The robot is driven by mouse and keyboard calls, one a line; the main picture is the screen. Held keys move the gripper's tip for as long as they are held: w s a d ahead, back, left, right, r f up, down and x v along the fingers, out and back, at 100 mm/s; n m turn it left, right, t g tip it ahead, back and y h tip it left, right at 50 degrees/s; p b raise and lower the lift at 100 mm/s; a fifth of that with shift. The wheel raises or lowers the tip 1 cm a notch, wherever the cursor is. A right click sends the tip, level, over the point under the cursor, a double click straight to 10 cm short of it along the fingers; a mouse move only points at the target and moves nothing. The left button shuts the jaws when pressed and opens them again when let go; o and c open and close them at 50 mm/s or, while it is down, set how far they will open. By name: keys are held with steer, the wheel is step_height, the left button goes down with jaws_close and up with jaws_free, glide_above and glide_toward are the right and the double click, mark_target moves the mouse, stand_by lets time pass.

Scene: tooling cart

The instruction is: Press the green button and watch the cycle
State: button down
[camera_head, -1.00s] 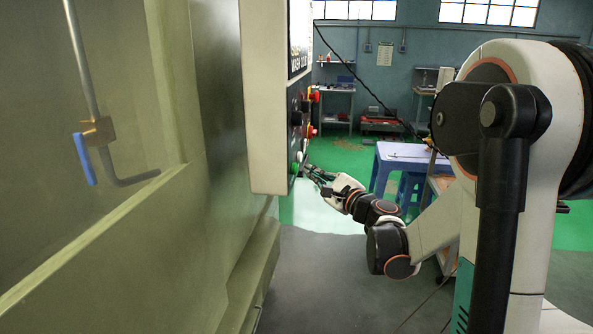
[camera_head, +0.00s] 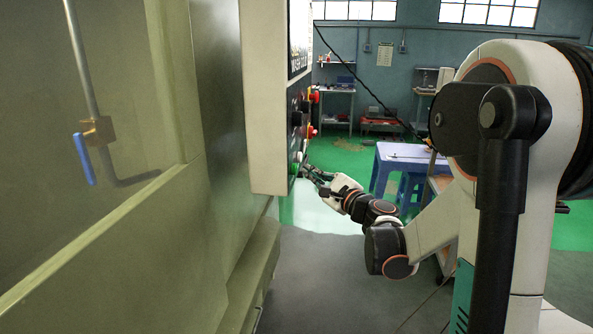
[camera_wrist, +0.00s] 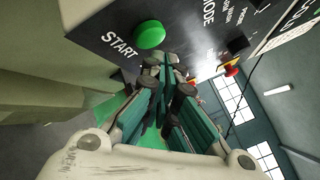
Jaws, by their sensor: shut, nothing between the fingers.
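The green button (camera_wrist: 149,34), a round domed cap, sits on the dark panel beside the word START in the wrist view. In the head view the panel (camera_head: 299,110) is seen edge-on, and the button (camera_head: 294,168) is a small green spot low on it. My gripper (camera_wrist: 160,63) is shut and empty, its fingertips together just below the button in the wrist picture. In the head view my gripper (camera_head: 305,170) is close to the panel's lower end. I cannot tell whether the tips touch the panel; no finger covers the cap.
A red knob (camera_wrist: 231,70) stands out further along the panel. The machine's window (camera_head: 60,190) fills the left, with a blue-handled valve (camera_head: 84,158) behind it. A blue table (camera_head: 408,153) stands beyond my arm. The grey floor below is clear.

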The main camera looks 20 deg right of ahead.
steer(key=shift+a, duration=0.1)
stand_by(0.5)
steer(key=shift+w+a, duration=0.25)
steer(key=shift+w+a, duration=0.35)
steer(key=shift+a, duration=0.2)
stand_by(1.5)
steer(key=shift+s+d, duration=0.1)
steer(key=shift+d, duration=0.05)
steer(key=shift+s+d+b, duration=0.3)
steer(key=shift+s+d, duration=0.1)
steer(key=shift+d, duration=0.1)
steer(key=shift+s+d, duration=0.75)
steer(key=shift+d, duration=0.35)
steer(key=shift+s+d, duration=0.7)
steer(key=shift+d, duration=0.35)
stand_by(2.3)
